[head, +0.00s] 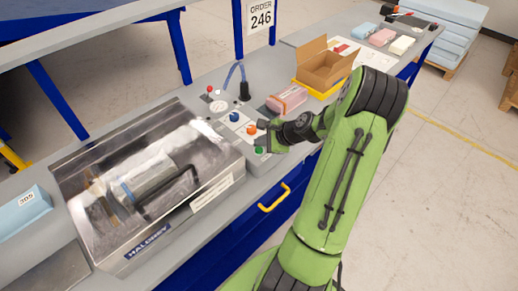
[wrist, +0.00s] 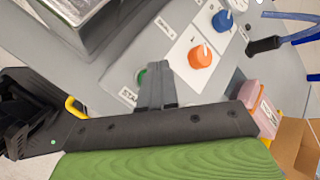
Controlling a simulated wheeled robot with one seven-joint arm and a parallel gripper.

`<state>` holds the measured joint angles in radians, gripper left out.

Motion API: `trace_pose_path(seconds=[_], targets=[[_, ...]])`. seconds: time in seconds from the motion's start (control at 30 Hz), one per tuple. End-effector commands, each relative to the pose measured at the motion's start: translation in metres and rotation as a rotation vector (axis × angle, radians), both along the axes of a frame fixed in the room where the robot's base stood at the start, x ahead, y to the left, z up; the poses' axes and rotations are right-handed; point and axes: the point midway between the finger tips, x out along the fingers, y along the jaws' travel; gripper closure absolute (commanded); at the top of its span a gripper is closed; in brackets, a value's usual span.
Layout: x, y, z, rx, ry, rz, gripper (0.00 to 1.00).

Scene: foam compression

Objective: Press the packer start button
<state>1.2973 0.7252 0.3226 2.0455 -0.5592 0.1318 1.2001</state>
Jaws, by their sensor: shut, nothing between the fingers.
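The packer (head: 150,190) is a metal machine with a clear lid and a black handle, on the bench at the left. Its control panel at the right end carries a green start button (head: 259,150), an orange knob (head: 252,129) and a blue knob (head: 234,116). In the wrist view the green button (wrist: 142,77) is partly hidden behind my gripper (wrist: 155,68), beside a label that begins "STA". My gripper is shut and empty, with its fingertips close to the button. I cannot tell whether they touch it. The orange knob (wrist: 200,56) is just right of the fingers.
A pink wrapped block (head: 288,99) and an open cardboard box (head: 326,66) stand on the bench beyond the panel. A dark hose fitting (head: 244,90) rises behind the knobs. A blue block labelled 305 (head: 22,212) lies at the far left. A yellow drawer handle (head: 274,198) sticks out below.

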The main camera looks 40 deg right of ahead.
Motion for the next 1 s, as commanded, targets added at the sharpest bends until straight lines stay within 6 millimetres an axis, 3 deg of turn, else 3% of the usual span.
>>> trace_pose_path(seconds=[1.0], targets=[[0.000, 0.000, -0.012, 0.000, 0.000, 0.000, 1.00]])
